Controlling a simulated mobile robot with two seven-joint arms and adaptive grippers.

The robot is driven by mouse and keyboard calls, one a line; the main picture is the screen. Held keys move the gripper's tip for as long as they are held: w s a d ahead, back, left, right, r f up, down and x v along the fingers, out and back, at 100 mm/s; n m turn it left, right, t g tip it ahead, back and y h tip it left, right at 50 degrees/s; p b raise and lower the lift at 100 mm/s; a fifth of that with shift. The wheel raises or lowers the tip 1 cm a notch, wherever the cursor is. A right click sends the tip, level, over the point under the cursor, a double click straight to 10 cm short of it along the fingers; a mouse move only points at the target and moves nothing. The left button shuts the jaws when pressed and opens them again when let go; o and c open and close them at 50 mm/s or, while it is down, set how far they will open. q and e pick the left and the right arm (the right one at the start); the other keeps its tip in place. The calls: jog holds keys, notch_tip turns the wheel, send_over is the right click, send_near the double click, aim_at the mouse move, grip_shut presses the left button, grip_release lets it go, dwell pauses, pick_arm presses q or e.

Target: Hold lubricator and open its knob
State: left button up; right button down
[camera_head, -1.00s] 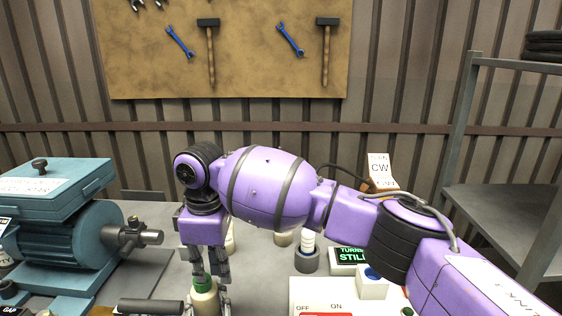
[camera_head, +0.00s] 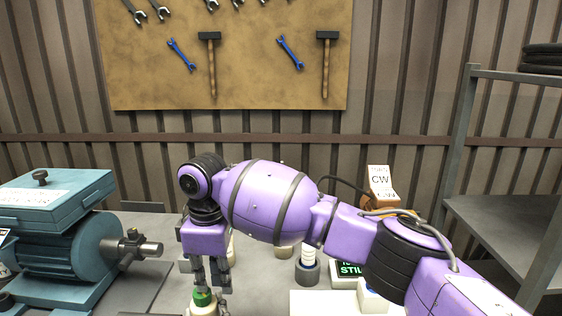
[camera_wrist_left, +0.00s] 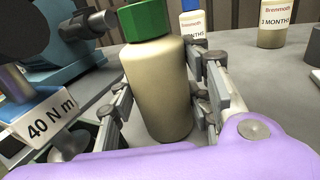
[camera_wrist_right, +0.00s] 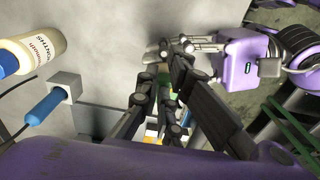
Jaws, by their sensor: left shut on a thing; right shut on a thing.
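The lubricator is a cream bottle (camera_wrist_left: 160,88) with a green cap, its knob (camera_wrist_left: 146,20), standing upright in the left wrist view. My left gripper (camera_wrist_left: 165,100) is shut around the bottle's body, one finger on each side. In the head view my right arm reaches over from the right. My right gripper (camera_head: 209,284) points down with its fingertips at the green cap (camera_head: 203,298) and is shut on it. In the right wrist view my right fingers (camera_wrist_right: 160,95) hide most of the cap.
A blue motor (camera_head: 60,245) with a shaft stands at left. Other labelled bottles, one with a blue cap (camera_wrist_left: 190,6) and one at right (camera_wrist_left: 274,22), stand behind. A lit sign box (camera_head: 350,269) and an orange device (camera_head: 378,185) stand right of the cap. Shelving is far right.

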jog(key=r, duration=0.3)
jog(key=d+r, duration=0.1)
jog(key=r, duration=0.1)
jog(key=shift+w+r, duration=0.1)
jog(key=shift+w, duration=0.15)
jog(key=shift+a+r, duration=0.1)
